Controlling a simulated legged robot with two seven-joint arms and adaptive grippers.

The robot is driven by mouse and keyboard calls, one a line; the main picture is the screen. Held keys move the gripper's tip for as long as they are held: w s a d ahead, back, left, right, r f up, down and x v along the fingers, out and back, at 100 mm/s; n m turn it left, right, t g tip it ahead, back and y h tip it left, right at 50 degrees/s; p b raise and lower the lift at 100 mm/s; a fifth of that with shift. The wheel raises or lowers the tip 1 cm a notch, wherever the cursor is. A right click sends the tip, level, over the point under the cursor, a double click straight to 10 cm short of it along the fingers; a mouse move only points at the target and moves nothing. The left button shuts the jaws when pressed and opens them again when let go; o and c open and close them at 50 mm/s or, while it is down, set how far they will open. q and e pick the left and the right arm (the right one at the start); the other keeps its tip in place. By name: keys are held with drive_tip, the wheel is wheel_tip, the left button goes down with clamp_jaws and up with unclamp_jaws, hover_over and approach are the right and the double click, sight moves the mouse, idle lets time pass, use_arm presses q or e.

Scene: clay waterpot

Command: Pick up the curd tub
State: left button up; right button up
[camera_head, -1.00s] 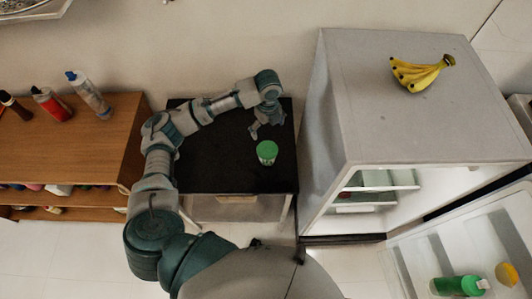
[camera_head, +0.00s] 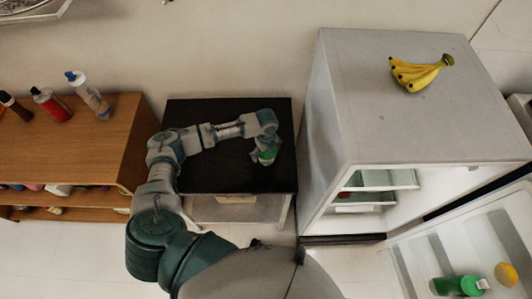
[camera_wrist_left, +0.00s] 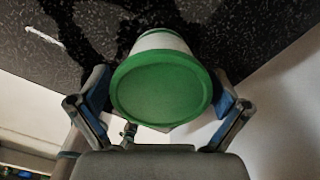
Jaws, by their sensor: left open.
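The curd tub (camera_head: 268,158), a small white tub with a green lid, stands on the black table top (camera_head: 215,168), near its right side. In the left wrist view the tub (camera_wrist_left: 160,88) shows its green lid, with its white side behind. My left gripper (camera_head: 264,155) is at the tub and partly covers it in the head view. In the left wrist view the open fingers of my left gripper (camera_wrist_left: 162,105) are on either side of the tub, with gaps seen beside the lid. My right gripper is not in view.
A white fridge (camera_head: 430,110) with bananas (camera_head: 420,73) on top stands close to the right of the table. Its open door (camera_head: 430,262) holds a green bottle (camera_head: 460,285) and a yellow fruit (camera_head: 506,274). A wooden shelf (camera_head: 75,140) with bottles on it stands to the left.

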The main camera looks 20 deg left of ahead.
use_arm(q)
drive_tip(key=shift+d+f, duration=0.15)
drive_tip(key=shift+f, duration=0.15)
drive_tip(key=c, duration=1.3)
